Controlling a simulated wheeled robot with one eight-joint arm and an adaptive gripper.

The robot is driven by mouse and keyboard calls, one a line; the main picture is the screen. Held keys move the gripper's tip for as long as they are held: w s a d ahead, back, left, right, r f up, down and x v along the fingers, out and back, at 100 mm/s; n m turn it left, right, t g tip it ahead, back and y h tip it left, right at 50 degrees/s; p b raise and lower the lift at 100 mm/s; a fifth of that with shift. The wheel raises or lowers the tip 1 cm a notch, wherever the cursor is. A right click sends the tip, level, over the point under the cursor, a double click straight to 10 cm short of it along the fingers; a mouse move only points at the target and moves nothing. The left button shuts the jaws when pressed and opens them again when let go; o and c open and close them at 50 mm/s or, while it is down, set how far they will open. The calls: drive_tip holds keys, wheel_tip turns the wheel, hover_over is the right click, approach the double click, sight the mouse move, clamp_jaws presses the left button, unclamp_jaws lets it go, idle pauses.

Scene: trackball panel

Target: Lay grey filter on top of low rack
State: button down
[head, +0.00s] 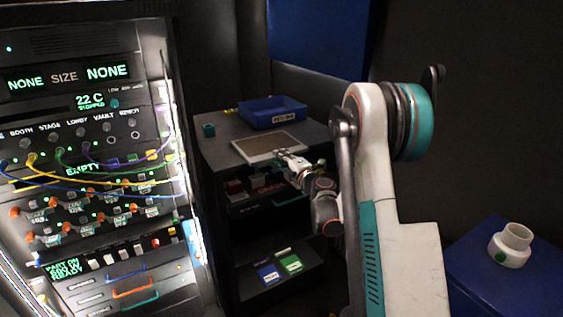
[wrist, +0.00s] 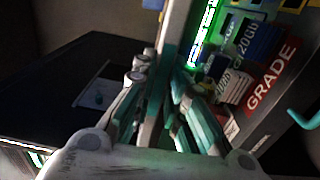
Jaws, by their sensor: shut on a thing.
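The grey filter (head: 268,146) is a flat pale-framed panel with a grey-brown face. In the head view it lies level over the top of the low rack (head: 213,149), near its front edge. My gripper (head: 292,163) is shut on the filter's near right edge. In the wrist view the filter (wrist: 178,35) shows nearly edge-on, as a pale strip running down between the fingers of my gripper (wrist: 163,80). I cannot tell whether its underside touches the rack top or sits slightly above it.
Cartridges and a red GRADE label (wrist: 271,78) sit below the top. A lit control panel (head: 85,150) with cables stands left. A white fitting (head: 511,246) is on a blue surface right.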

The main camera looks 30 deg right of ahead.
drive_tip(key=c, duration=1.6)
unclamp_jaws()
drive_tip(key=shift+f, duration=0.2)
drive_tip(key=shift+r, duration=0.1)
